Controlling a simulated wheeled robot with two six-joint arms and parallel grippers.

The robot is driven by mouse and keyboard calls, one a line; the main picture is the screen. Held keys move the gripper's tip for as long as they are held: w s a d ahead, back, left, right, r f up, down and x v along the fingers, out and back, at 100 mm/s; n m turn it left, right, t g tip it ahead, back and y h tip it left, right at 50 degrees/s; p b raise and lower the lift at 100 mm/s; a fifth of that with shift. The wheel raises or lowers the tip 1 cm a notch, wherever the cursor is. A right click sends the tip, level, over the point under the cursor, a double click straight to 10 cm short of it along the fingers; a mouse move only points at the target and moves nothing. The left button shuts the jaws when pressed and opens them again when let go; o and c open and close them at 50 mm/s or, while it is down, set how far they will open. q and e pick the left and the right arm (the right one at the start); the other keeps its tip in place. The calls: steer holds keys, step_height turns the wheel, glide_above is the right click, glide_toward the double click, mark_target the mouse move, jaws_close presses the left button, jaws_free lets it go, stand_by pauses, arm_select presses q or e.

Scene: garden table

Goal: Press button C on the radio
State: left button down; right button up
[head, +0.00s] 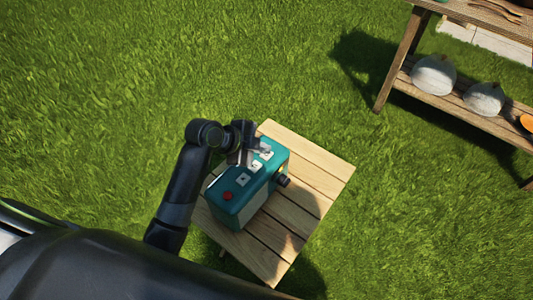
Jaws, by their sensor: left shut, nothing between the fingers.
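The teal radio (233,214) stands on a small slatted wooden table (315,180). Its top carries a red button (227,196) at the near end and several pale labelled patches along its length; the letters are too small to read. A dark knob (283,180) sticks out of its right side. My left gripper (258,149) is over the far part of the radio's top, close to a pale patch (266,154). It is shut and empty, and it hides part of the top. I cannot tell whether it touches the radio. My right gripper is not in view.
A wooden shelf bench (392,62) stands at the upper right, with two pale grey pumpkins (434,75) and an orange object (527,122) on its lower shelf. Open grass surrounds the table. The table's right side is bare.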

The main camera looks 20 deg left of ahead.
mark_target(263, 155)
arm_select(q)
steer(key=shift+f, duration=0.35)
stand_by(0.7)
steer(key=shift+r, duration=0.15)
steer(key=shift+r+p, duration=0.7)
steer(key=shift+p, duration=0.05)
step_height(263, 155, up, 5)
steer(key=p, duration=0.5)
stand_by(0.3)
